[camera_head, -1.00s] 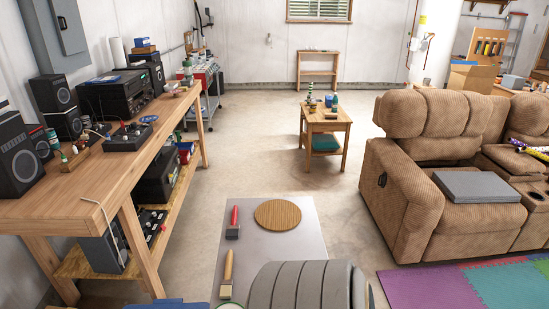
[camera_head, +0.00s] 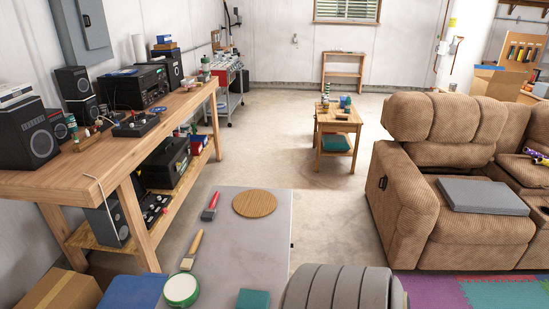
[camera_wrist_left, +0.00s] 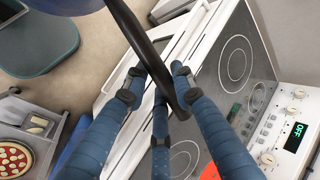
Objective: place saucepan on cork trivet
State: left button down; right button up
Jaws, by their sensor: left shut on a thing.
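In the left wrist view my left gripper (camera_wrist_left: 160,95), with its blue fingers, is shut on the black handle of the saucepan (camera_wrist_left: 70,5). Only part of the pan's blue body shows, at the top left edge. Beneath the handle is a white stove, with no contact that I can make out. In the head view the round cork trivet (camera_head: 255,203) lies flat on the far part of a grey tabletop (camera_head: 240,250), with its top bare. Neither gripper nor the saucepan shows in the head view.
A red-handled tool (camera_head: 211,206), a brush (camera_head: 191,250), a green-rimmed roll (camera_head: 181,289) and a teal box (camera_head: 253,299) lie near the trivet. A grey ribbed shape (camera_head: 335,288) stands right of the tabletop. The stove (camera_wrist_left: 225,70) has a control panel at right.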

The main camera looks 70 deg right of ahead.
aim_at(266, 211)
jog(key=k+z, duration=0.15)
jog(key=z, duration=0.2)
jog(key=k+z, duration=0.15)
jog(key=z, duration=0.25)
jog(key=k+l+z, duration=0.15)
jog(key=z, duration=0.2)
jog(key=i+l+z, duration=0.3)
jog(key=l, duration=0.3)
jog(key=i+l+z, duration=0.3)
jog(key=i+l, duration=0.4)
